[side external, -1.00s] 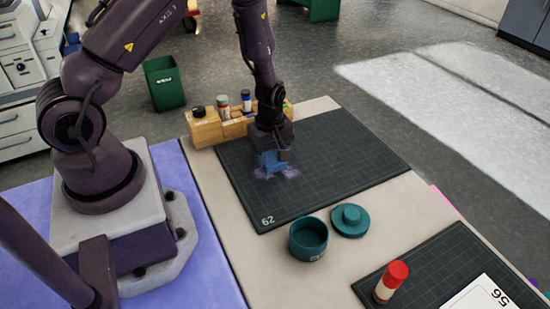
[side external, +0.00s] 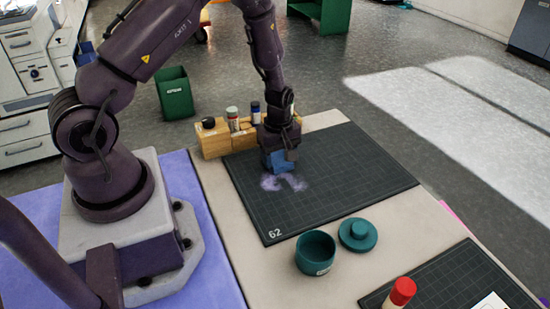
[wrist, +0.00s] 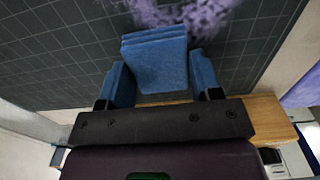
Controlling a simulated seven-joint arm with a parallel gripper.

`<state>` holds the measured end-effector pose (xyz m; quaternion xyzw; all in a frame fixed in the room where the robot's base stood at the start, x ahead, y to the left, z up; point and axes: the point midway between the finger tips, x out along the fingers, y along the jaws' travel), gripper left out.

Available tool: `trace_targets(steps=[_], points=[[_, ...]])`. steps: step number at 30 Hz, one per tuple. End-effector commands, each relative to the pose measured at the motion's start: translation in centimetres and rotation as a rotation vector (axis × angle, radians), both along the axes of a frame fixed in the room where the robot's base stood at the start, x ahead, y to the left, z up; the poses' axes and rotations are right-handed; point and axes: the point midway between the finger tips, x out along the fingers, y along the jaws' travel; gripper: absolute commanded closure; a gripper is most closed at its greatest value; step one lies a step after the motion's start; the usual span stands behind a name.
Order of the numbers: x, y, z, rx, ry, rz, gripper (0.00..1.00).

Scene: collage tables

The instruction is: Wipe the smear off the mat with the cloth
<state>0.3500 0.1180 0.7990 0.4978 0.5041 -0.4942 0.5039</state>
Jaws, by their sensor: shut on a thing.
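My gripper (side external: 277,153) is shut on a folded blue cloth (side external: 275,161). In the side view the cloth is low over the dark gridded mat marked 62 (side external: 345,180), at the back edge of the smear. Whether it touches the mat is unclear. The pale purple smear (side external: 284,184) is patchy, with a darker gap in its middle. In the wrist view the cloth (wrist: 155,62) sits between the blue-covered fingers, and the smear (wrist: 190,18) shows at the top edge, beyond the cloth.
A wooden holder (side external: 213,143) with bottles stands at the mat's back left edge, close to my gripper. A teal open pot (side external: 315,253) and its lid (side external: 358,234) are in front of the mat. A red-capped tube (side external: 402,292) is by a second mat (side external: 455,279).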

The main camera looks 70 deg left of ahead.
Motion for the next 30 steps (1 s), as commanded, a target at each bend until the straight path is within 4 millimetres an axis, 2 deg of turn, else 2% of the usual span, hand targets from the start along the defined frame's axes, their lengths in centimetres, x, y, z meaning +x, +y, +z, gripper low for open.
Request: trace_targets(steps=[5,12,20,30], points=[[0.1,-0.5,0.0,-0.002,0.002,0.0,0.64],[0.1,-2.4,-0.1,-0.003,0.003,-0.003,0.64],[0.1,-3.4,-0.1,-0.005,0.004,-0.002,0.64],[0.1,-5.7,0.0,-0.004,0.004,-0.004,0.64]])
